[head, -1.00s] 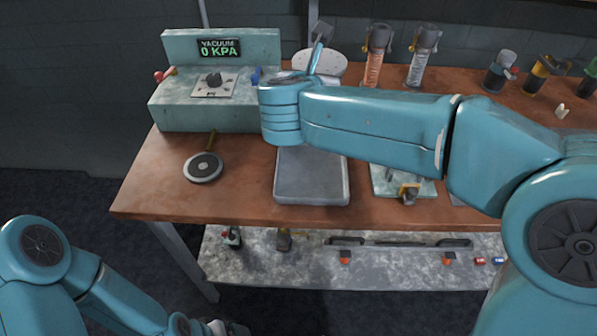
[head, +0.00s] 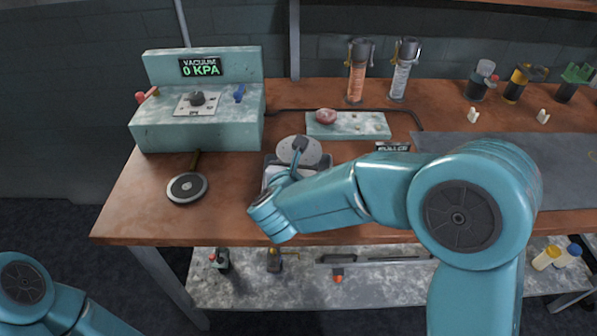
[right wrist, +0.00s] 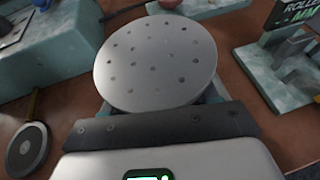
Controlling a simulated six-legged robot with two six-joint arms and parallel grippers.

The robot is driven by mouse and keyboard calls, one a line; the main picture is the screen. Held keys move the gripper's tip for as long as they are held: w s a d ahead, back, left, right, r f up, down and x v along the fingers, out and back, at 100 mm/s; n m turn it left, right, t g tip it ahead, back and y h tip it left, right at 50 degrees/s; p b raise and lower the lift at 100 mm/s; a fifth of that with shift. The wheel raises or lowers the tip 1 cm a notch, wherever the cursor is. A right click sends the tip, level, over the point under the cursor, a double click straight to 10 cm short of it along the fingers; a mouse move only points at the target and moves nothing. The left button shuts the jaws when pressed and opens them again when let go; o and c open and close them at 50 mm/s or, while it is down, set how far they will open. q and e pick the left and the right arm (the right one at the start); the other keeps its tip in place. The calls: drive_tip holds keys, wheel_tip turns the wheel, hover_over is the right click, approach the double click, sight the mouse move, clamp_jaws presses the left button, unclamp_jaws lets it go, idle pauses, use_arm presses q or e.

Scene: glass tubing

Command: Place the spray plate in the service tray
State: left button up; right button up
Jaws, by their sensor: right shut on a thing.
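The spray plate (head: 299,151) is a pale round disc with several holes. It also fills the upper middle of the right wrist view (right wrist: 155,65). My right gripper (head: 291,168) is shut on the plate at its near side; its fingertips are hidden. The grey service tray (head: 327,160) lies on the bench beneath the plate and my right wrist. Most of the tray is covered by the plate and arm, and I cannot tell whether the plate touches it. My left arm shows at the lower left, with its gripper out of view.
The vacuum unit (head: 190,125) stands at the back left, with a dark round pad (head: 187,188) in front of it. A pale green board (head: 365,125) with a reddish round piece (head: 326,116) lies behind the tray. Two tubes stand at the back. A grey mat covers the right.

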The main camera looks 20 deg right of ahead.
wheel_tip(320, 180, down, 2)
drive_tip(key=shift+f, duration=0.2)
drive_tip(key=shift+r, duration=0.1)
drive_tip(key=shift+f+b, duration=0.25)
drive_tip(key=shift+b, duration=0.1)
drive_tip(key=o, duration=1.3)
drive_tip(key=shift+c, duration=0.2)
drive_tip(key=shift+r, duration=0.1)
drive_tip(key=shift+r+p, duration=0.2)
drive_tip(key=shift+p, duration=0.25)
drive_tip(key=b+v, duration=0.1)
drive_tip(key=v, duration=1.1)
